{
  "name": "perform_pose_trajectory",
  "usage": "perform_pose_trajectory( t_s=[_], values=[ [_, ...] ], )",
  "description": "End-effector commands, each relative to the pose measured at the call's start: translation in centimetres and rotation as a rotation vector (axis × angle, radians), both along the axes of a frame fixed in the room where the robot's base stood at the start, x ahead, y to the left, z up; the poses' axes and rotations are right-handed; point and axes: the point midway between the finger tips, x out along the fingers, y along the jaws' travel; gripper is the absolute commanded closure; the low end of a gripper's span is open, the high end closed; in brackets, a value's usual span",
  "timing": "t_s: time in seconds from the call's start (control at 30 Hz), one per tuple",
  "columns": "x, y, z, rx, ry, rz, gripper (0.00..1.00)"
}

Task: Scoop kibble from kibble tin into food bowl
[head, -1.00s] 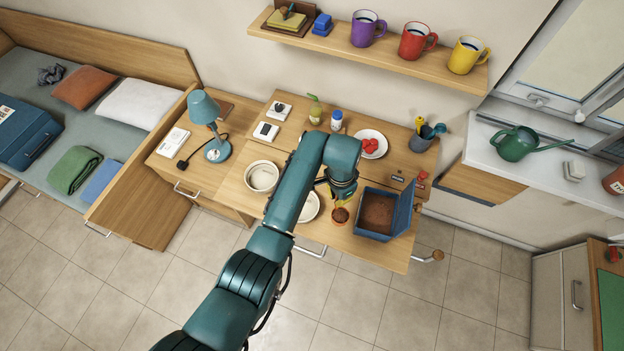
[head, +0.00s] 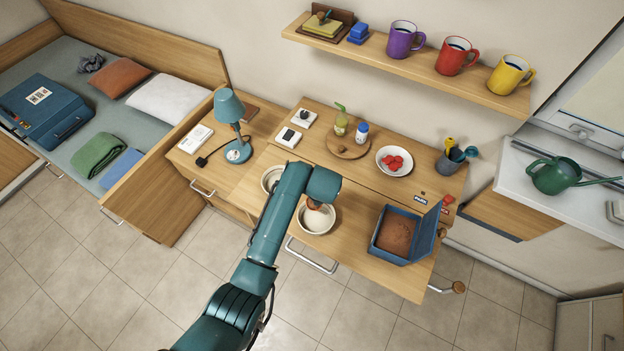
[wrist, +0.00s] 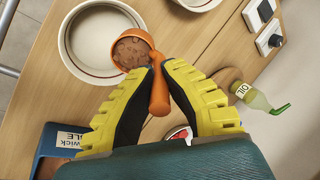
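The kibble tin (head: 397,236) is an open blue box of brown kibble at the table's right front; its labelled side shows in the wrist view (wrist: 62,142). A white bowl (head: 316,222) with a dark rim line stands left of it, and looks empty in the wrist view (wrist: 95,40). My gripper (wrist: 160,68) is shut on the handle of an orange scoop (wrist: 158,98). The scoop's cup holds brown kibble and overlaps the bowl's rim in the wrist view. In the head view my arm hides most of the gripper. I cannot tell the scoop's height above the bowl.
A second white bowl (head: 270,178) stands left, partly behind my arm. Behind are a round board (head: 349,150) with bottles, a plate (head: 394,171) with red pieces, and a utensil cup (head: 449,163). Bare wood lies between the bowl and the tin.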

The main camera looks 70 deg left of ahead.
Motion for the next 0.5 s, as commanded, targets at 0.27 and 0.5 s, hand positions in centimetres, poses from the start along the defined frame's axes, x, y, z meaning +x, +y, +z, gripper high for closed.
perform_pose_trajectory(
  t_s=[0.27, 0.5],
  values=[
    [0.1, -2.7, -1.0, 0.316, -0.004, -0.004, 1.00],
    [0.1, -3.8, -1.0, 0.468, -0.006, -0.002, 1.00]
  ],
)
